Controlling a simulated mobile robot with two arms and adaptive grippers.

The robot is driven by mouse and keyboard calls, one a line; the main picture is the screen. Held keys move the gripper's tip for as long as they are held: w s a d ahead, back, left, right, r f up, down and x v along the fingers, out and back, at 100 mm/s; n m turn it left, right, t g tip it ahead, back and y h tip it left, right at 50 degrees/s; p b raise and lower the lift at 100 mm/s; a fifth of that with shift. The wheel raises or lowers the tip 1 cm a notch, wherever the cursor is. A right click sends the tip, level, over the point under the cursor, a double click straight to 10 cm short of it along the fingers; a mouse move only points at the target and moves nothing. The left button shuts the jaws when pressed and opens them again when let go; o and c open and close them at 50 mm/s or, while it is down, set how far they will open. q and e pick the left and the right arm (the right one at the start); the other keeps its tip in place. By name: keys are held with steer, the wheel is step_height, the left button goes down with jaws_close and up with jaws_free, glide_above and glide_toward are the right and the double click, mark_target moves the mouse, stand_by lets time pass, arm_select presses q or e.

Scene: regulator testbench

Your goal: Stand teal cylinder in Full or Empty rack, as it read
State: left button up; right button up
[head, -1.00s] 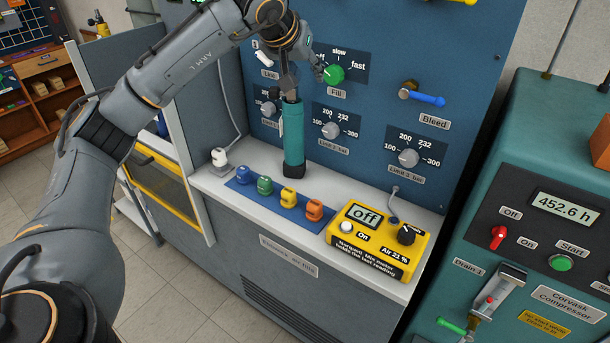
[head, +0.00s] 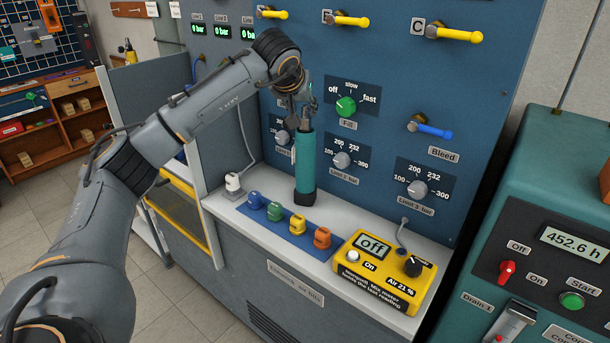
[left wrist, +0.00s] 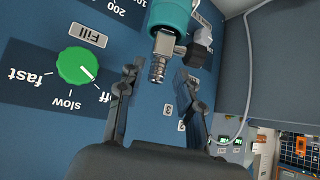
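The teal cylinder (head: 305,160) stands upright on the white bench ledge against the blue panel. It has a black foot and a metal valve at its top. My left gripper (head: 300,112) is at the valve end, just above the teal body. In the left wrist view the gripper (left wrist: 160,72) is open, with its fingers on either side of the valve outlet (left wrist: 158,70). The cylinder's teal body (left wrist: 170,14) lies beyond the fingertips there. I cannot tell whether a finger touches the valve. My right gripper and any Full or Empty rack are not in view.
The green Fill knob (head: 347,107) is close right of the gripper. A blue mat (head: 262,228) with coloured fittings and a yellow meter (head: 385,270) reading "off" are in front of the cylinder. The compressor (head: 530,200) stands at right. A white plug (head: 233,184) is left.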

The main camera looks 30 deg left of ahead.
mark_target(304, 108)
arm_select(q)
steer(key=x, duration=0.3)
steer(key=shift+w+f, duration=0.15)
steer(key=shift+w, duration=0.15)
steer(key=shift+s, duration=0.1)
steer(key=shift+c, duration=0.2)
jaws_close()
steer(key=shift+r, duration=0.2)
